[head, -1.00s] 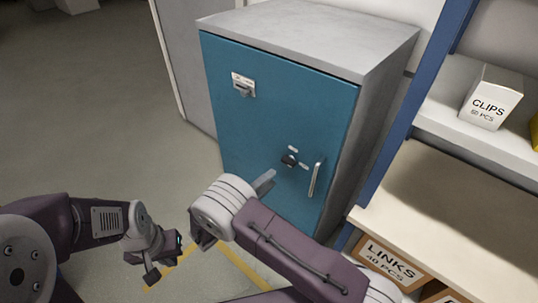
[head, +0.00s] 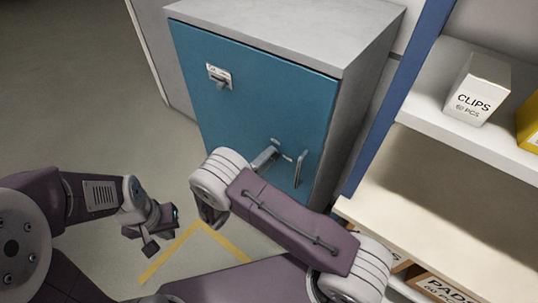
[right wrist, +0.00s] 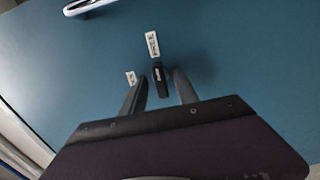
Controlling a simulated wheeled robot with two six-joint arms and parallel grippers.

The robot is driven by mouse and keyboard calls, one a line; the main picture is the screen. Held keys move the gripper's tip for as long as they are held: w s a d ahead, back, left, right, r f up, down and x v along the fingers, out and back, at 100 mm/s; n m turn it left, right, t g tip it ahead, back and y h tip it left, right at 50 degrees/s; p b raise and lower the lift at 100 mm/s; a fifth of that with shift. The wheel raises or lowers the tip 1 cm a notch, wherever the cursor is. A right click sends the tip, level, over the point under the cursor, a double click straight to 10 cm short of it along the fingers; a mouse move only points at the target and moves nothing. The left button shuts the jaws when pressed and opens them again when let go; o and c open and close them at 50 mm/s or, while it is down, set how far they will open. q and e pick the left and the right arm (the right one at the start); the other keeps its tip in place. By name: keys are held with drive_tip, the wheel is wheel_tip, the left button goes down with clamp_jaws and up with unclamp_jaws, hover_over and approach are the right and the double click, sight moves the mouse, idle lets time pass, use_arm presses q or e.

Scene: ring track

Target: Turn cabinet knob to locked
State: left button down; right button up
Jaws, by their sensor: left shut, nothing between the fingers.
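A blue cabinet door (head: 255,100) carries a small black knob, which my right gripper hides in the head view. In the right wrist view the knob (right wrist: 159,80) has its narrow end towards a white label (right wrist: 152,45). A second white label (right wrist: 130,78) lies left of it. The label words are too small to read. My right gripper (head: 268,157) is open at the door. Its fingers lie either side of the knob; contact is not clear. My left gripper (head: 149,240) is shut and empty, low at left, away from the cabinet.
A latch fitting (head: 219,76) sits at the door's upper left. A shelf with a CLIPS box (head: 478,90) stands at right. The floor left of the cabinet is clear.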

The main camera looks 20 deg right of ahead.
drive_tip(key=shift+w, duration=0.1)
clamp_jaws()
drive_tip(key=shift+f+n, duration=0.1)
drive_tip(key=shift+n, duration=0.2)
drive_tip(key=n+p, duration=0.1)
drive_tip(key=n, duration=1.6)
drive_tip(key=shift+n, duration=0.3)
unclamp_jaws()
